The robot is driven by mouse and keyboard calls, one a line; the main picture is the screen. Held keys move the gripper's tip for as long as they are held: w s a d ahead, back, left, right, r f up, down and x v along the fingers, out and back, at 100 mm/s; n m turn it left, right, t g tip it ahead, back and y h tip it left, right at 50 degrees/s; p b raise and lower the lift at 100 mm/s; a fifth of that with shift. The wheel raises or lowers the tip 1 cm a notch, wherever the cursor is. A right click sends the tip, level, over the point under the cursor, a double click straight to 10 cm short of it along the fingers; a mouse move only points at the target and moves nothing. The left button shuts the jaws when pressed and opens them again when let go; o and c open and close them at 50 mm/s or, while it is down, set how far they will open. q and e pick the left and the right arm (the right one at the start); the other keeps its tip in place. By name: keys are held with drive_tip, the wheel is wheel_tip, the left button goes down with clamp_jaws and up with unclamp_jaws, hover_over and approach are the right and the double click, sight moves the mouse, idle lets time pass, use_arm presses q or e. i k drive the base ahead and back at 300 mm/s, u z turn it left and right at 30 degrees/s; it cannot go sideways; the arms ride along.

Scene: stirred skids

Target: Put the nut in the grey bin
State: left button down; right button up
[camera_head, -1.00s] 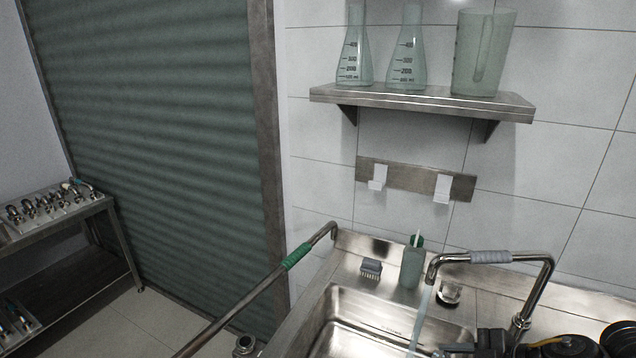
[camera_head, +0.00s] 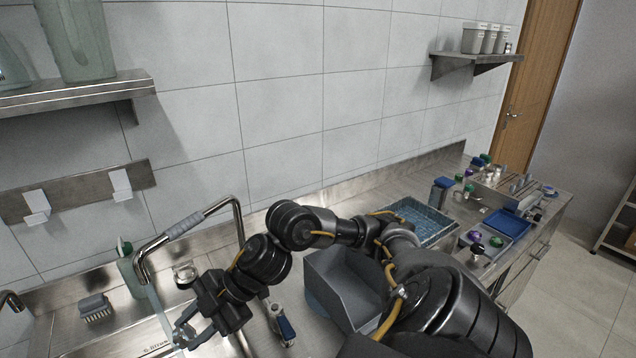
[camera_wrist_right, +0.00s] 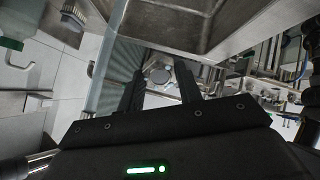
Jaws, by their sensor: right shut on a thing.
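My right gripper (camera_head: 184,334) is over the sink at the lower left of the head view, beside the tap's water stream. It is shut on a small round grey thing, which I take to be the nut (camera_wrist_right: 160,76), seen between the fingers in the right wrist view. In the head view the nut is too small and covered to make out. The grey bin (camera_head: 338,288) stands on the counter to the right of the gripper, open at the top and partly hidden by my right arm. My left gripper is not in view.
The tap (camera_head: 186,226) arches over the sink (camera_head: 100,343) with water running. A green bottle (camera_head: 130,272) and a brush (camera_head: 95,306) stand behind the sink. A blue-handled item (camera_head: 284,326) lies between sink and bin. A blue basket (camera_head: 420,220) and small trays lie farther right.

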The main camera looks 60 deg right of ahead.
sight(354, 312)
drive_tip(key=z, duration=1.55)
drive_tip(key=k, duration=0.65)
drive_tip(key=u, duration=0.75)
